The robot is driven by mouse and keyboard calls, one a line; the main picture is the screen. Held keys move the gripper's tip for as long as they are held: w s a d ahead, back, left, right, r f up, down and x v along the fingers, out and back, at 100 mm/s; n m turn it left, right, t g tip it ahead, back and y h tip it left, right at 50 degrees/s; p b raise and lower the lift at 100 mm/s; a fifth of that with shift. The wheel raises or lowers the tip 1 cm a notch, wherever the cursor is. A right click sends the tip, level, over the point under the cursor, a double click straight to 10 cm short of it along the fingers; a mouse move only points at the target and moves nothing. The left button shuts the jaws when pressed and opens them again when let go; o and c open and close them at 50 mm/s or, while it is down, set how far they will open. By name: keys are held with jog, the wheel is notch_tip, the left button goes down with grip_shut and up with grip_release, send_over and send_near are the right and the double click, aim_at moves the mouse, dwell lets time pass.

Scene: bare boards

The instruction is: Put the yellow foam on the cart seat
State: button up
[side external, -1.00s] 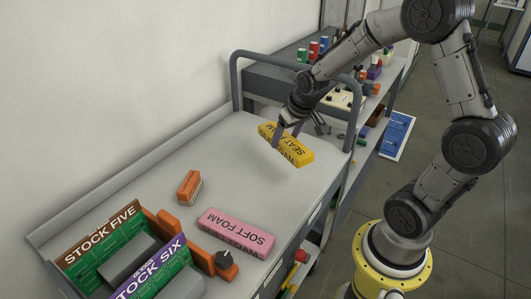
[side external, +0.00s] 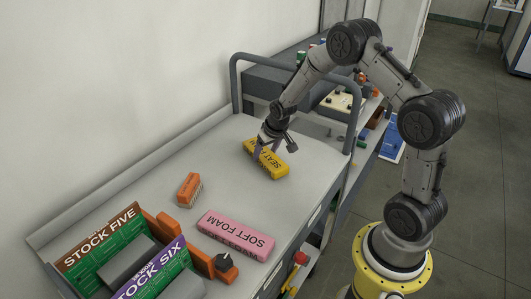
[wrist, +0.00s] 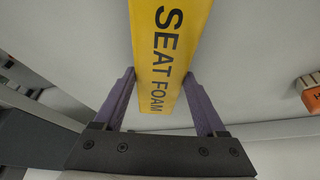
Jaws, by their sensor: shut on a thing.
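The yellow foam (side external: 266,159) is a long block lettered SEAT FOAM, over the far part of the grey cart top (side external: 222,156). My gripper (side external: 269,151) is around its middle, shut on it. In the wrist view the yellow foam (wrist: 170,50) runs up out of the frame between the two purple fingers of my gripper (wrist: 165,100). I cannot tell whether the foam touches the surface or hangs just above it. No part of the cart is marked as a seat in these views.
A pink SOFT FOAM block (side external: 236,234) and an orange brush-like block (side external: 189,189) lie nearer on the top. STOCK FIVE (side external: 98,238) and STOCK SIX (side external: 150,270) bins fill the near left. A grey rail (side external: 292,60) borders the far end. Bare surface surrounds the yellow foam.

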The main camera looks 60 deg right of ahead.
jog(key=shift+f, duration=0.2)
jog(key=o, duration=1.2)
jog(key=shift+f, duration=0.1)
jog(key=shift+o, duration=0.2)
jog(key=shift+r, duration=0.4)
jog(key=s+a+r+n, duration=0.1)
jog(key=s+a+r, duration=0.35)
jog(key=r, duration=0.55)
jog(key=s+a+r, duration=0.3)
jog(key=s+r, duration=0.2)
jog(key=r, duration=0.4)
jog(key=s+a+r+n+y, duration=0.1)
jog(key=s+a+r, duration=0.1)
jog(key=s+a, duration=0.3)
jog(key=s+a+r+n+t, duration=0.1)
jog(key=s+a+r+n, duration=0.1)
jog(key=s, duration=1.2)
jog(key=a+r, duration=0.1)
jog(key=a, duration=0.1)
jog(key=shift+s+a+r+t+y, duration=0.15)
jog(key=shift+s+a+t+y, duration=0.15)
jog(key=shift+a+y, duration=0.1)
